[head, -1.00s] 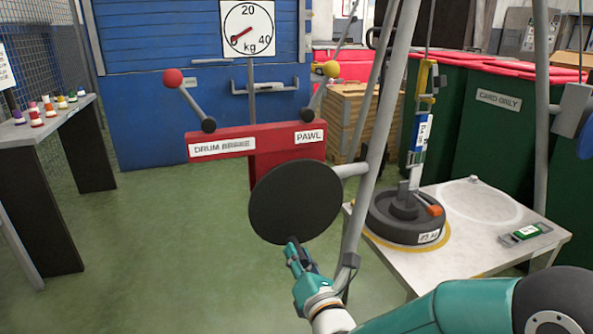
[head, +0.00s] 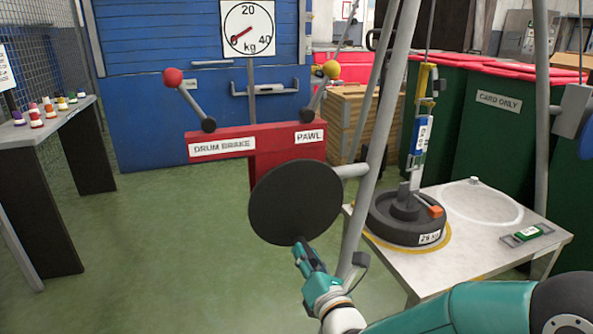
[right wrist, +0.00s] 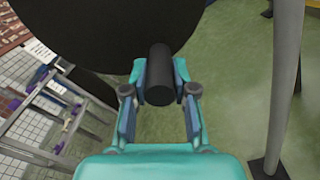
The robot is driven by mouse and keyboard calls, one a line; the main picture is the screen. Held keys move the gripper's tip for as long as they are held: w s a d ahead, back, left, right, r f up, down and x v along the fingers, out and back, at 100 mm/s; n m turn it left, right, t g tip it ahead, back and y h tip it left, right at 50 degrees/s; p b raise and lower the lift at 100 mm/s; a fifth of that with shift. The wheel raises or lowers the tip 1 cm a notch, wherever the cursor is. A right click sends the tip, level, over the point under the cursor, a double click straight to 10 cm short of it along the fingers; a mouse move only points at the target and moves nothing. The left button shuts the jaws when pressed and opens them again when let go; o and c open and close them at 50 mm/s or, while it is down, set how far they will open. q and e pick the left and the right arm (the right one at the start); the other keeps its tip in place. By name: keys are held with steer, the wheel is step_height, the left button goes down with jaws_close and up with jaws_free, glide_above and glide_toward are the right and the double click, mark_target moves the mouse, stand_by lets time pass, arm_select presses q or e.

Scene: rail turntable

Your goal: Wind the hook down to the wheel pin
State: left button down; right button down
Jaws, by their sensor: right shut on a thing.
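A black round crank disc (head: 295,202) stands in front of the red winch frame. My right gripper (head: 306,254) is at its lower edge; in the right wrist view its fingers (right wrist: 161,98) are closed around a black cylindrical handle (right wrist: 160,72). The yellow hook piece (head: 426,80) hangs on a cable at the right, with a blue labelled block (head: 420,136) below it. Under that, a dark wheel (head: 390,225) with a grey upright pin (head: 404,194) lies flat on the white table. Whether the hook line touches the pin I cannot tell. My left gripper is out of view.
The red frame carries a drum brake lever (head: 189,102) with a red knob and a pawl lever (head: 320,92) with a yellow knob. The dial (head: 248,29) points near 0. A grey tripod leg (head: 378,130) passes close by the disc. An orange piece (head: 436,211) sits on the wheel.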

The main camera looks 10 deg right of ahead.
steer(key=shift+w+d, duration=0.1)
steer(key=shift+d, duration=0.3)
steer(key=shift+d+r, duration=0.2)
steer(key=shift+d, duration=0.55)
steer(key=shift+w+d+r, duration=0.1)
steer(key=shift+d, duration=0.05)
steer(key=shift+d+r, duration=0.25)
steer(key=shift+d, duration=0.45)
steer(key=shift+d+r, duration=0.1)
steer(key=shift+d, duration=0.1)
steer(key=shift+w+d+r, duration=0.15)
steer(key=shift+d+r, duration=0.2)
steer(key=shift+d, duration=0.2)
